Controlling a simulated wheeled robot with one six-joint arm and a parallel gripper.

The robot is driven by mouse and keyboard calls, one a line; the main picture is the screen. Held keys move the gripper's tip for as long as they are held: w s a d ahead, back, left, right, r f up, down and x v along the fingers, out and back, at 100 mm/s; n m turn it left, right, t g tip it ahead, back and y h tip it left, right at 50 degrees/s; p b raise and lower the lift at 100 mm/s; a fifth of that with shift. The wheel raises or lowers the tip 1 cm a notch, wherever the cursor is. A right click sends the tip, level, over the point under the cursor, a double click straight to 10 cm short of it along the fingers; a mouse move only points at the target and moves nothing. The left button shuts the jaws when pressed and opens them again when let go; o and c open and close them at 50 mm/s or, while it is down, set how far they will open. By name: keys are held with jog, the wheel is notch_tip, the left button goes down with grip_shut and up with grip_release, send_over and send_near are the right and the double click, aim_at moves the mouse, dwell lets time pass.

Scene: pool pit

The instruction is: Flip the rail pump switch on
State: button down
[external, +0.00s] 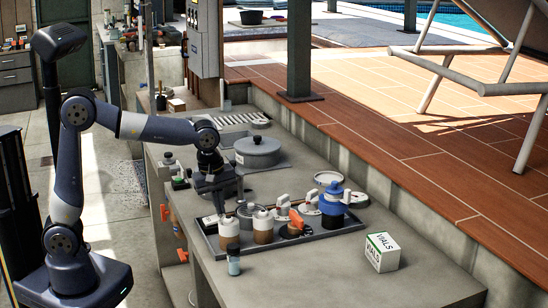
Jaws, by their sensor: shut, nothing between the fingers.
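My gripper (212,190) points down over the left end of a dark tray (340,226) on the grey counter. It is shut and holds nothing. Close by it in the tray is a small dark box with a white face (210,220). A row of fittings stands to the right: two white-topped jars (229,234), white valve-like parts (283,205) on a copper-coloured pipe, an orange part (292,229) and a blue-topped container (334,205). I cannot tell which part is the rail pump switch. Whether my gripper touches anything is unclear.
A grey lidded pot (257,151) stands behind my gripper. A small bottle (233,262) stands in front of the tray. A white VIALS box (382,252) sits to the right on otherwise clear counter (330,275). A low concrete wall borders the counter's back.

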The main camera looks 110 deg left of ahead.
jog(key=shift+f, duration=0.25)
jog(key=shift+a+r+p, duration=0.1)
jog(key=shift+p, duration=0.55)
jog(key=shift+w+f, duration=0.15)
jog(key=shift+f, duration=0.15)
jog(key=shift+s+d+r, duration=0.3)
jog(key=shift+s+d, duration=0.2)
jog(key=shift+s, duration=0.1)
